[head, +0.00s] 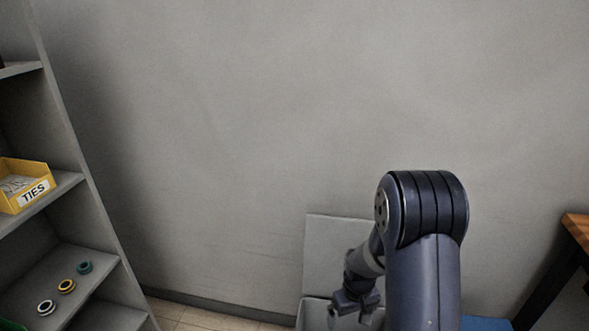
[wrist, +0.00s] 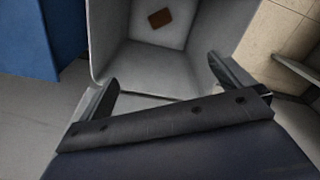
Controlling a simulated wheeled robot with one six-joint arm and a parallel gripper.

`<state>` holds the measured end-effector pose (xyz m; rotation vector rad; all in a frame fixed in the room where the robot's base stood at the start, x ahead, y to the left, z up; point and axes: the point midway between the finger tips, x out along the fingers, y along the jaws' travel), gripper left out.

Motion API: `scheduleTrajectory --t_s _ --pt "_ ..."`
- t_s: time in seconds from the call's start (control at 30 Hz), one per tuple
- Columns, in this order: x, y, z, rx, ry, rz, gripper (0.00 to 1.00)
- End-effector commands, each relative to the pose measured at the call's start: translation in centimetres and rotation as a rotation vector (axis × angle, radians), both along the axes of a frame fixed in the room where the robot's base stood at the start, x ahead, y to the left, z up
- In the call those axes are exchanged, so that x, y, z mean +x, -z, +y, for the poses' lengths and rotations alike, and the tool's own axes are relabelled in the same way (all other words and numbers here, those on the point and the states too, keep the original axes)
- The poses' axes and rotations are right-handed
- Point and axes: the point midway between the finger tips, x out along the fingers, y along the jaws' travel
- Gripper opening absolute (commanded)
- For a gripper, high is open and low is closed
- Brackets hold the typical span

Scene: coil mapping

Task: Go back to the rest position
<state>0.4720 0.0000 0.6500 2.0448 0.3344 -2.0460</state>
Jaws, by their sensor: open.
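My arm rises at the lower right of the head view and bends down to the left, with its lower end over a pale grey open box (head: 314,312). My gripper (wrist: 160,88) shows in the wrist view with its two fingers spread apart and nothing between them. It points into the grey box (wrist: 110,35), whose inner walls and floor show ahead of it. A small brown patch or piece (wrist: 160,18) is on the box's floor, apart from the fingers.
A grey shelf unit (head: 92,190) stands at the left with a yellow bin marked TIES (head: 35,192). A wooden table (head: 577,228) is at the right. A blue object (head: 486,324) is at the bottom; blue also shows beside the box (wrist: 62,30).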

Motion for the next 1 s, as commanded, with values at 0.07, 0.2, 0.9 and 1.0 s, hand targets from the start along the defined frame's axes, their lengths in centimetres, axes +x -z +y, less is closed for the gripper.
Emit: scheduleTrajectory --t_s 0.07,0.2,0.9,1.0 --pt "-0.1 -0.9 0.0 0.0 0.011 0.001 1.0" --pt "-0.2 -1.6 0.0 0.0 0.031 0.001 1.0" --pt "-1.1 -5.2 0.0 0.0 0.129 0.001 1.0" --pt "-1.3 -5.7 0.0 0.0 0.144 0.0 1.0"
